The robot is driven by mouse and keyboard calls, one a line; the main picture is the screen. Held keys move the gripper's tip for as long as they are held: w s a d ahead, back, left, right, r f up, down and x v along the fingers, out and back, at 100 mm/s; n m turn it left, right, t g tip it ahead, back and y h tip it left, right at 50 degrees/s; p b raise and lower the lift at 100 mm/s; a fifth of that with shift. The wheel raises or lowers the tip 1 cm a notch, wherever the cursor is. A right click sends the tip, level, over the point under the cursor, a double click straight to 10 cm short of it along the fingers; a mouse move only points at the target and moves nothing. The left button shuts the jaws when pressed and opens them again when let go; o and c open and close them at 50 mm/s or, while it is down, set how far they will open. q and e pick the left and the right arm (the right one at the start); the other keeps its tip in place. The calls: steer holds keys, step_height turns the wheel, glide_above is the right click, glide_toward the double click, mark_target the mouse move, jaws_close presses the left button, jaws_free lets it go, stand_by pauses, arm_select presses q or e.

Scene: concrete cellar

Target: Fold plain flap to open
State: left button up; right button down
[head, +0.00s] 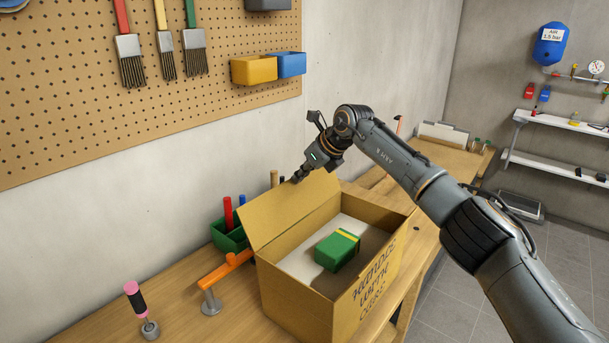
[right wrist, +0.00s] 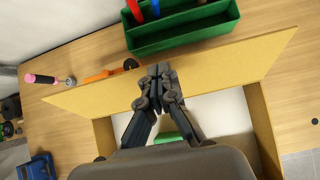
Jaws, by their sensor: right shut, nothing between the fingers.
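An open cardboard box (head: 285,289) stands on the wooden workbench, with "HANDLE WITH CARE" lettered on its right-hand side. A plain flap (head: 280,210) on the side towards the wall stands up and leans outward. It also shows in the right wrist view as a long tan panel (right wrist: 225,68). A green block with a yellow band (head: 337,250) lies inside on a pale bottom. My right gripper (head: 298,177) is shut and empty at the flap's top edge; I cannot tell if it touches. In the right wrist view its fingertips (right wrist: 158,70) overlap the panel. My left gripper is out of view.
Behind the flap is a green tray (right wrist: 185,28) with coloured handled tools. The pegboard wall (head: 100,90) rises behind the bench.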

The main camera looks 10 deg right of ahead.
steer(key=shift+a+f, duration=0.1)
steer(key=shift+a, duration=0.05)
stand_by(0.4)
steer(key=shift+w+r+p, duration=0.1)
steer(key=shift+r+p, duration=0.5)
steer(key=shift+r, duration=0.25)
steer(key=v, duration=1.1)
steer(key=shift+s+r, duration=0.25)
steer(key=shift+r, duration=0.05)
